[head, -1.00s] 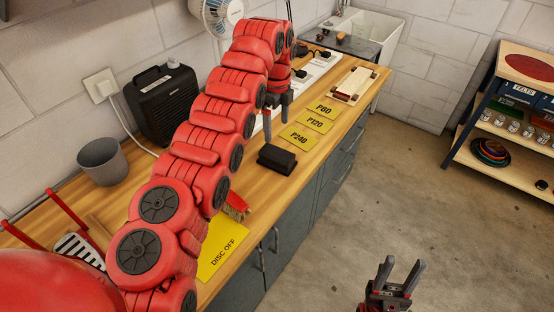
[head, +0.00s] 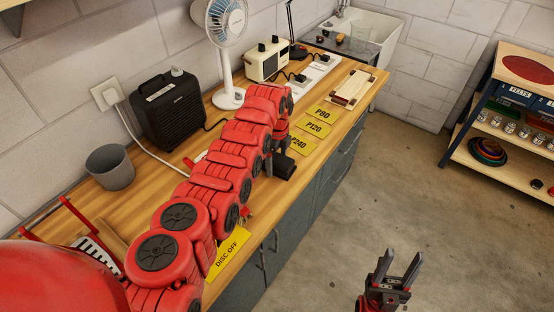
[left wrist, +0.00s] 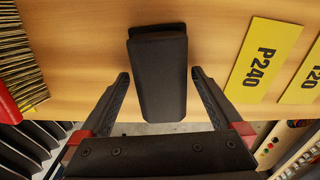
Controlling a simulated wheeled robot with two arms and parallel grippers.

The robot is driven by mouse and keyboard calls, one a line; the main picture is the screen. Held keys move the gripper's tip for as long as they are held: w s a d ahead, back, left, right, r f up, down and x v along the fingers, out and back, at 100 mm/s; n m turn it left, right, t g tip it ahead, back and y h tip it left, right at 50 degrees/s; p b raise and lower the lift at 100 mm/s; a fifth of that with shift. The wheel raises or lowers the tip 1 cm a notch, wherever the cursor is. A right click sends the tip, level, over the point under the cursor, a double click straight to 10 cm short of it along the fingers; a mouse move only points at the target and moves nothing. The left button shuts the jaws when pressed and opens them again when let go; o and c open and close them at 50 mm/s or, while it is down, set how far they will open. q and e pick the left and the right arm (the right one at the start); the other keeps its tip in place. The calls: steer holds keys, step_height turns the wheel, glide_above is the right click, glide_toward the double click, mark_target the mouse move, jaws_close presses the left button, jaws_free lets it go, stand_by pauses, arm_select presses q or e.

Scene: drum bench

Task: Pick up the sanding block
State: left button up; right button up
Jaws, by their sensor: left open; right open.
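The sanding block is a black block on the wooden bench. In the left wrist view the sanding block (left wrist: 160,80) lies lengthwise between the two fingers of my left gripper (left wrist: 158,100), with a gap on each side. In the head view the block (head: 284,167) is partly hidden behind my left arm, near the bench's front edge. My left gripper (head: 274,160) is at the block, open. My right gripper (head: 393,275) is open and empty, over the floor at the lower right.
A yellow P240 card (left wrist: 263,60) lies to the right of the block, and a brush (left wrist: 20,70) to its left. P120 (head: 316,128) and P80 (head: 325,113) cards lie farther along. A fan (head: 228,40), black heater (head: 172,110) and grey cup (head: 110,167) stand along the wall.

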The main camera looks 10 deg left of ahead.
arm_select(q)
steer(key=shift+w+f, duration=0.1)
steer(key=shift+f, duration=0.1)
steer(key=c, duration=1.5)
steer(key=shift+c, duration=0.2)
steer(key=shift+r, duration=0.1)
